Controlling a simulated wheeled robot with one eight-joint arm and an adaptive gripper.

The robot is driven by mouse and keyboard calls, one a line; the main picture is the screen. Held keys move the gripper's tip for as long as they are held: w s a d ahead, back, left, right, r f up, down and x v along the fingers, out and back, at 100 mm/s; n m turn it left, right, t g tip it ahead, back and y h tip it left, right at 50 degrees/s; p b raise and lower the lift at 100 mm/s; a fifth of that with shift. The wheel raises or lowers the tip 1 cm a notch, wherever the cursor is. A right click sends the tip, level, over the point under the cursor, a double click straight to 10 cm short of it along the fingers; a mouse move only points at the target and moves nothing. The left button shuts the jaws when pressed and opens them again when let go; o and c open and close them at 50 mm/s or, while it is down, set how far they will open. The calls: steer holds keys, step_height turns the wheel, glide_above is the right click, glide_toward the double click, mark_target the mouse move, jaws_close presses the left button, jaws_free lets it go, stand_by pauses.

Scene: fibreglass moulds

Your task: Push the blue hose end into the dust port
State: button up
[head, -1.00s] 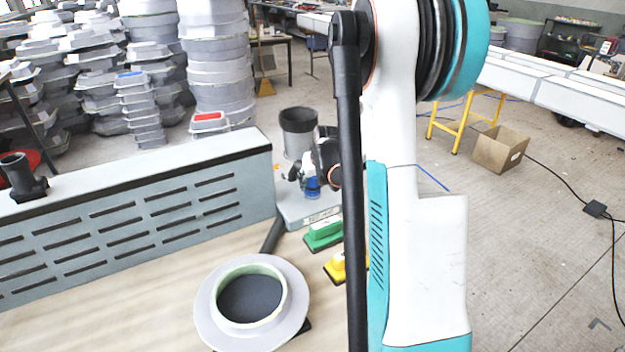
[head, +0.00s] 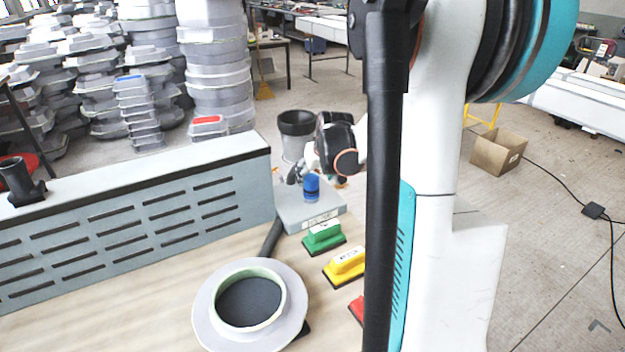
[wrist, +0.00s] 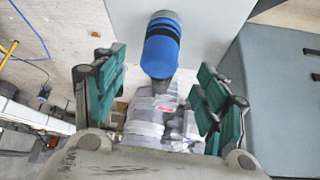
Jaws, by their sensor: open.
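The blue hose end (head: 311,188) stands upright on a grey box (head: 335,208) at the table's far end. In the wrist view the blue hose end (wrist: 160,48) has a dark band and a grey tip. My gripper (wrist: 160,78) is open and empty, its green-padded fingers on either side of the picture, with the hose end ahead and between them. In the head view my gripper (head: 298,172) is beside the top of the hose end; contact cannot be told. A dark upright pipe stub (head: 18,178) on the slotted grey cabinet looks like the dust port.
A flanged ring (head: 205,310) lies on the wooden table. Green (head: 323,237), yellow (head: 345,265) and red (head: 357,309) blocks stand near my arm. The slotted cabinet (head: 130,232) runs along the left. A dark bucket (head: 297,123) is behind the gripper.

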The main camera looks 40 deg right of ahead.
steer(key=shift+v, duration=2.5)
